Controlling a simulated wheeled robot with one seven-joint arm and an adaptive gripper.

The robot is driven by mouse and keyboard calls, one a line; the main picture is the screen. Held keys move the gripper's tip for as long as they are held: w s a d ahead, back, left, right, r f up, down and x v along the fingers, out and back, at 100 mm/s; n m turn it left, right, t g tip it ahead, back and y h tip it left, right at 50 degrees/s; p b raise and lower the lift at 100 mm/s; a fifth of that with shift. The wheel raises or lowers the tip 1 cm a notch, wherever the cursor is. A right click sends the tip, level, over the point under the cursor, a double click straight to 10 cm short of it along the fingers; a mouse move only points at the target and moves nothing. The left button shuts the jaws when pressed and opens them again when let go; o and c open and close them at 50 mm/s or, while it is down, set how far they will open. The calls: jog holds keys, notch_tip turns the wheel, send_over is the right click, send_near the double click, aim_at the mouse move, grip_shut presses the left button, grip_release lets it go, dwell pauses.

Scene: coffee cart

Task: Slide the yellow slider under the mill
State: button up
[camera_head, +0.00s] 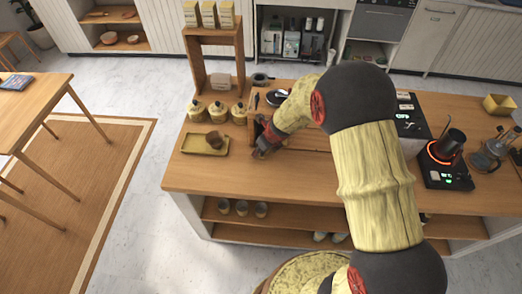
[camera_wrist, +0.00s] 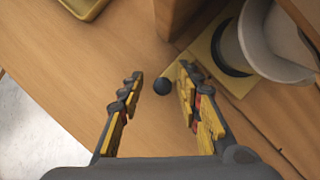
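The yellow slider (camera_wrist: 204,48) is a flat yellow plate at the upper right of the wrist view. A white cup (camera_wrist: 272,48) with a dark base stands over it. A round black knob (camera_wrist: 162,86) sits off the plate's near end. My gripper (camera_wrist: 158,82) is open, its fingers on either side of the knob, which is closer to the right finger; I cannot tell whether they touch. A wooden upright (camera_wrist: 176,14), perhaps part of the mill's stand, rises beside the plate. In the head view my gripper (camera_head: 262,150) is low over the counter, and my arm hides the slider and most of the mill.
A yellow tray (camera_head: 184,149) with a brown item lies left of my gripper. Several yellow jars (camera_head: 218,111) stand behind it. A hot plate with a dark beaker (camera_head: 450,145) is at the right. The counter's front left is clear.

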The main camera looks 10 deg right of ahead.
jog(key=v, duration=1.2)
jog(key=s+f+n+g, duration=0.1)
jog(key=s+n+g, duration=0.1)
jog(key=s+n, duration=0.6)
jog(key=s+d+r+n+t+h+b, duration=0.1)
jog(key=s+r+n+b, duration=0.1)
jog(key=s+r+n, duration=0.7)
jog(key=s+d+r+n+t+h+b, duration=0.1)
jog(key=s+d+r+n+t+b, duration=0.1)
jog(key=s+r+n, duration=0.7)
jog(key=n+b, duration=0.1)
jog(key=n, duration=0.3)
jog(key=shift+s+n+t, duration=0.3)
jog(key=shift+s, duration=0.05)
